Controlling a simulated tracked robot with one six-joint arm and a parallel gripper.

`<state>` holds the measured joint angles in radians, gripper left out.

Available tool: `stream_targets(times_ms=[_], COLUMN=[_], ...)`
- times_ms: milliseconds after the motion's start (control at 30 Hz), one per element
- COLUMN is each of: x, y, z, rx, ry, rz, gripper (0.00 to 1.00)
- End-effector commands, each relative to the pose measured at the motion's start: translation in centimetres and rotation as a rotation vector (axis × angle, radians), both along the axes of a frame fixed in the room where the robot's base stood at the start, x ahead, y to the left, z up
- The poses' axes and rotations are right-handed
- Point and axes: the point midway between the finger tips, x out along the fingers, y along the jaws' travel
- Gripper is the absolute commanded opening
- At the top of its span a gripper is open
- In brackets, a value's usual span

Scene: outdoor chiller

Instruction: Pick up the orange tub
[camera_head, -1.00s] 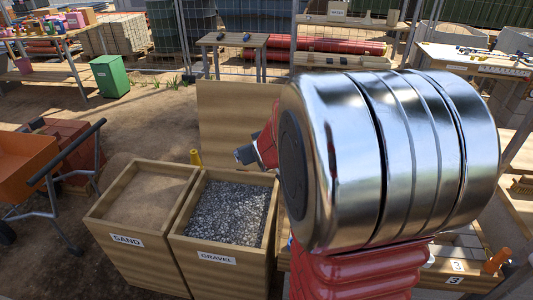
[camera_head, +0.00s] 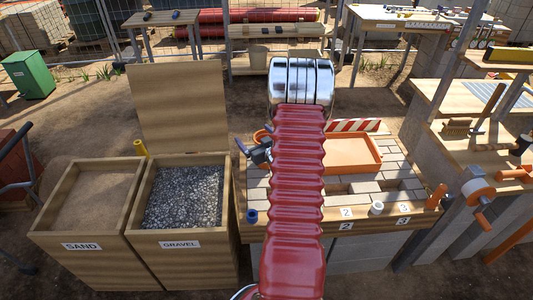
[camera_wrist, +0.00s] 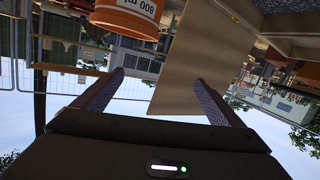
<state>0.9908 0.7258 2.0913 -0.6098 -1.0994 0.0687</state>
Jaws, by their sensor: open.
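The orange tub (camera_wrist: 128,20) shows upside down at the top of the wrist view, cut off by the edge. In the head view, an orange curved rim (camera_head: 261,135) beside my gripper looks like the same tub, mostly hidden behind my arm. My gripper (camera_wrist: 159,78) is open, its two fingers wide apart with nothing between them. The tub lies beyond the fingertips, towards the left finger in the wrist view. In the head view my gripper (camera_head: 248,150) is small and partly hidden by my arm.
A bench with an orange tray (camera_head: 352,153), grey blocks and numbered labels lies behind and right of my arm. Sand (camera_head: 98,192) and gravel (camera_head: 185,195) bins stand to the left, with an upright wooden lid (camera_head: 180,105) behind. Shelves with tools stand at the right.

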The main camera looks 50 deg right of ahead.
Motion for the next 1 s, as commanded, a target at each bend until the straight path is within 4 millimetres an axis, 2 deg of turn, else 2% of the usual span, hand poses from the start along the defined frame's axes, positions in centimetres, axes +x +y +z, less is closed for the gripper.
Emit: stream_targets(times_ms=[33,200,433,600,1000], x=[-1.0,-4.0,-7.2,-8.0,-7.4], y=[-0.8,-2.3,-3.2,-3.3,-3.5], z=[-1.3,-4.1,-6.5,-6.9,-6.9], rx=[0.007,0.014,0.02,0.02,0.02], ry=[-0.02,-0.109,-0.206,-0.231,-0.23], rz=[-0.007,-0.014,-0.024,-0.024,-0.024], gripper=[0.91,0.91,0.91,0.91,0.91])
